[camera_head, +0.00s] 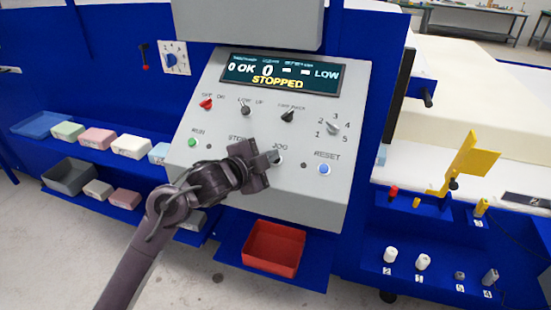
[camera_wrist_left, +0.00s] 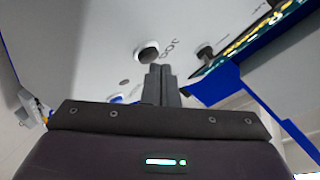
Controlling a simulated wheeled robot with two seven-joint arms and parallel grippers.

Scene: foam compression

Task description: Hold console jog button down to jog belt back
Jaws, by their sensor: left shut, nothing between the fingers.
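The grey console (camera_head: 219,119) has a display (camera_head: 281,74) reading STOPPED. The jog button (camera_head: 278,158) sits under the JOG label on its sloped face, partly hidden by my left gripper. My left gripper (camera_head: 272,157) is shut and empty, its tips at the jog button. In the left wrist view the dark round jog button (camera_wrist_left: 148,51) shows just beyond and slightly left of the shut fingertips (camera_wrist_left: 159,68). I cannot tell whether they touch it. My right gripper is not in view.
The green RUN button (camera_head: 192,143) and blue RESET button (camera_head: 323,169) flank the jog button; the STOP button is hidden behind my left arm. Knobs sit above. A red bin (camera_head: 273,249) is below the console. Yellow parts (camera_head: 470,158) and small fittings stand at right.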

